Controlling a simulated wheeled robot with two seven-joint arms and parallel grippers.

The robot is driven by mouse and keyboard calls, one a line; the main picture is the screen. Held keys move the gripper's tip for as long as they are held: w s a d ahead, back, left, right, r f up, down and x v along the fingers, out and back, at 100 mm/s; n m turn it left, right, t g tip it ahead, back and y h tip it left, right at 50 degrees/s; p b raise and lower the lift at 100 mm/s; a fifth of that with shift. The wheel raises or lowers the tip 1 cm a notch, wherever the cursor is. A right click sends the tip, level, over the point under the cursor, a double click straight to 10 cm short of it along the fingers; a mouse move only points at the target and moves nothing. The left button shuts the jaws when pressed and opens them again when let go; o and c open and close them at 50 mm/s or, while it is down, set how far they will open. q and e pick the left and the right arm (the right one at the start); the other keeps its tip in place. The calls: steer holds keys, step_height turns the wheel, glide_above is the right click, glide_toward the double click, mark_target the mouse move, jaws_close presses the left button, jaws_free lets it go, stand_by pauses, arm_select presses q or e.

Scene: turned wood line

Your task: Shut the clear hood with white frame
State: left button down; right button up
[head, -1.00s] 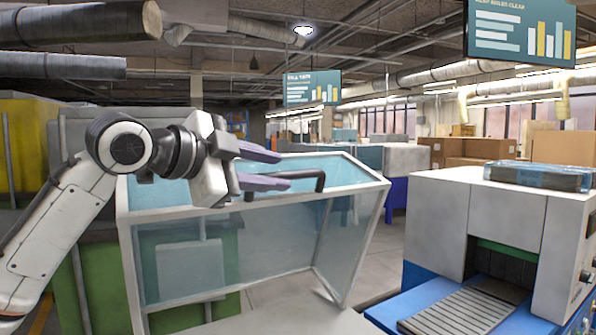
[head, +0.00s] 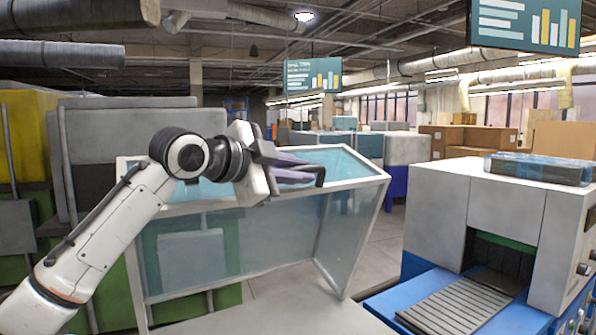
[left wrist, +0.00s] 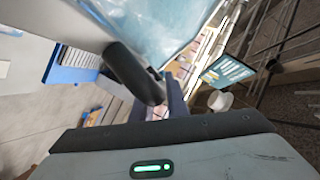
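The clear hood with a white frame (head: 352,245) stands tilted up in the middle of the head view, with bluish see-through panels. Its black handle (head: 321,177) is at the upper edge, and the handle also shows large and close in the left wrist view (left wrist: 135,73). My left gripper (head: 306,170) is at the handle, its purple-grey fingers apart, one above the other. The fingers overlap the handle in the head view; I cannot tell whether they touch it. One finger (left wrist: 175,97) shows beside the handle in the left wrist view. My right gripper is not in view.
A grey machine (head: 500,205) with a blue base and ribbed conveyor (head: 455,305) stands at right; a clear blue-tinted case (head: 538,170) lies on top. Green and yellow cabinets (head: 30,140) stand at left. Open floor (head: 385,235) shows between hood and machine.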

arm_select(q)
steer(key=shift+s+f, duration=0.1)
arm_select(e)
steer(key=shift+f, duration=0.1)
arm_select(q)
steer(key=s+d+f+m+t+b, duration=0.1)
steer(key=s+d+f+m+b, duration=0.2)
steer(key=s+d+f+b, duration=0.3)
steer(key=s+d+f+m+t+b, duration=0.1)
steer(key=s+d+f+m+b, duration=0.1)
steer(key=s+d+f+b, duration=0.5)
steer(key=s+f+b, duration=0.4)
steer(key=s, duration=0.2)
steer(key=shift+s+f+m+t+h, duration=0.2)
steer(key=shift+m+t+h, duration=0.1)
steer(key=shift+m, duration=0.1)
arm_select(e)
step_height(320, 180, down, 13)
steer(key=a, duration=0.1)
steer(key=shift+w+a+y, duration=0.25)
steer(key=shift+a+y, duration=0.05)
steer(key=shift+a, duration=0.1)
arm_select(q)
steer(key=shift+w, duration=0.1)
steer(key=c, duration=1.7)
jaws_free()
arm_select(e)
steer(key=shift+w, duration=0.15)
arm_select(q)
steer(key=shift+a, duration=0.1)
